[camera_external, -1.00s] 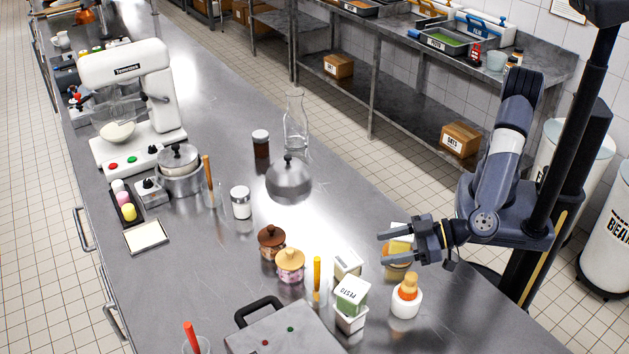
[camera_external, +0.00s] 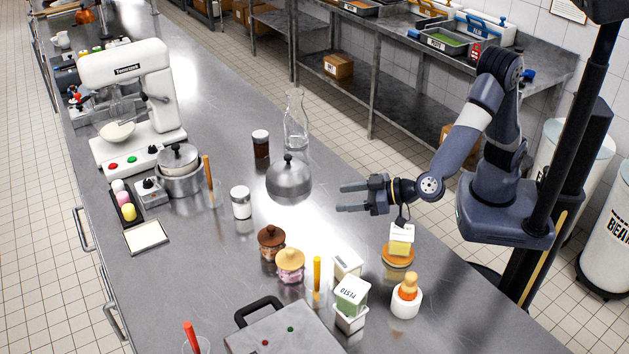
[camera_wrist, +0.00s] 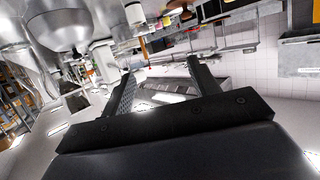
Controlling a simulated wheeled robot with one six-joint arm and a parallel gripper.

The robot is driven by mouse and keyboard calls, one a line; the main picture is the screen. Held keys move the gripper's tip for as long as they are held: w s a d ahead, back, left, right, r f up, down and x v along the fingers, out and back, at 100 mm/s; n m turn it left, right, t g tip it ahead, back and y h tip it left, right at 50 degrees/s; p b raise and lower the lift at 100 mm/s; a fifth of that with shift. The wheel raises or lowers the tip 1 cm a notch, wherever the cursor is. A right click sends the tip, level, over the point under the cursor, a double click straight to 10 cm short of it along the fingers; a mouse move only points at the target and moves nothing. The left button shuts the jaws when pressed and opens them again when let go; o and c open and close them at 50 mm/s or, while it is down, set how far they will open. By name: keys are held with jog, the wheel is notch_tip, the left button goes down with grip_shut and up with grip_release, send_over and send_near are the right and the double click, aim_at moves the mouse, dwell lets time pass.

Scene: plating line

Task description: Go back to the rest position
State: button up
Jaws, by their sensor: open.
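My gripper (camera_external: 352,197) is open and empty. It is above the steel counter (camera_external: 225,290), pointing left in the external view, to the right of the domed steel cloche (camera_external: 289,178). My arm is bent, with its elbow raised over its base at the right. In the wrist view my gripper (camera_wrist: 160,82) shows two dark fingers spread apart with nothing between them.
A white-topped yellow block on a round wooden board (camera_external: 398,259) lies below my wrist. A white bottle with an orange top (camera_external: 406,300), a green pesto box (camera_external: 352,295) and two lidded jars (camera_external: 290,265) stand nearby. A glass flask (camera_external: 296,125) stands farther back.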

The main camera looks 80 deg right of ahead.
jog(key=shift+m+h, duration=0.4)
jog(key=shift+h, duration=0.1)
jog(key=w+d+f+b, duration=0.1)
jog(key=d+f, duration=0.1)
jog(key=d, duration=0.6)
jog(key=w+d+f, duration=0.1)
jog(key=d+f, duration=0.2)
jog(key=d, duration=0.6)
jog(key=w+d+f+b, duration=0.1)
jog(key=d+f, duration=0.1)
jog(key=d, duration=0.6)
jog(key=shift+w+d+f+b, duration=0.25)
jog(key=shift+w+f+b, duration=0.05)
jog(key=shift+w+f, duration=0.1)
jog(key=shift+s+d+f+n+y, duration=0.15)
jog(key=shift+d+f+y, duration=0.1)
jog(key=shift+d, duration=0.2)
jog(key=shift+s+d+f+n+y, duration=0.15)
jog(key=shift+d+f, duration=0.1)
jog(key=shift+d, duration=0.15)
jog(key=shift+s+d+f+y+b, duration=0.1)
jog(key=shift+d+f+y+b, duration=0.15)
jog(key=shift+y+b, duration=0.1)
